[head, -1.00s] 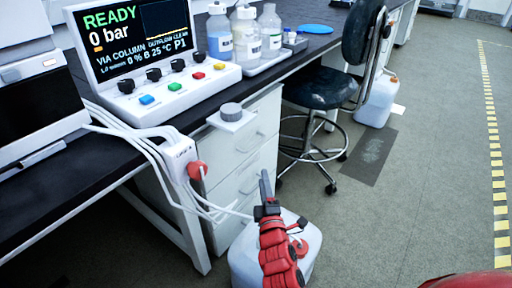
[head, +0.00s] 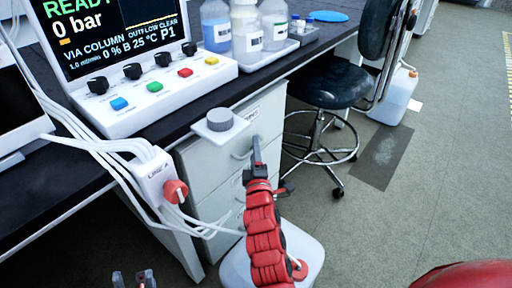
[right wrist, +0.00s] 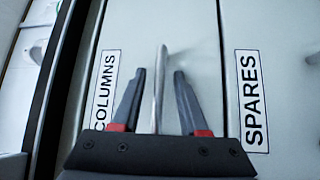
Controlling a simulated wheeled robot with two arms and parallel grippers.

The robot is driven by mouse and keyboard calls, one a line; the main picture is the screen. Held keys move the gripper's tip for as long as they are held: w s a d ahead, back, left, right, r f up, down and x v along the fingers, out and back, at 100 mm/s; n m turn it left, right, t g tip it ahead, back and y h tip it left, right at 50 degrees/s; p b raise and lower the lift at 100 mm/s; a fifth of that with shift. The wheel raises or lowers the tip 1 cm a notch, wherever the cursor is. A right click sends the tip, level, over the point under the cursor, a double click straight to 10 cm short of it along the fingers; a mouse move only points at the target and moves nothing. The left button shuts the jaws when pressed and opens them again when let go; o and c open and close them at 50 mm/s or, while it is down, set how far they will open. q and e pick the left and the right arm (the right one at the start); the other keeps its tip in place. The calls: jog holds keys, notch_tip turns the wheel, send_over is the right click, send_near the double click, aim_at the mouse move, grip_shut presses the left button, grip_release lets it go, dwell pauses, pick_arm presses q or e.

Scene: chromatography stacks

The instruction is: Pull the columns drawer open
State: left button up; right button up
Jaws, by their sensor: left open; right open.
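The columns drawer (right wrist: 95,70) is the top drawer of the white cabinet under the bench, and it looks shut. Its front also shows in the head view (head: 262,122). Its handle (right wrist: 158,90) is a thin metal bar, seen between the two fingers of my right gripper (right wrist: 158,80). Those fingers are apart, one on each side of the bar; whether they touch it I cannot tell. In the head view my right gripper (head: 256,150) is in front of the drawer. My left gripper (head: 135,279) is open and empty at the bottom edge.
The spares drawer (right wrist: 255,100) is directly below. A grey round knob on a white plate (head: 220,120) juts out above the drawers. A white box with a red knob and tubes (head: 165,185) hangs to the left. A white jerrycan (head: 300,245) stands on the floor below.

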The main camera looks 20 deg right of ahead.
grip_shut()
dwell(1.4)
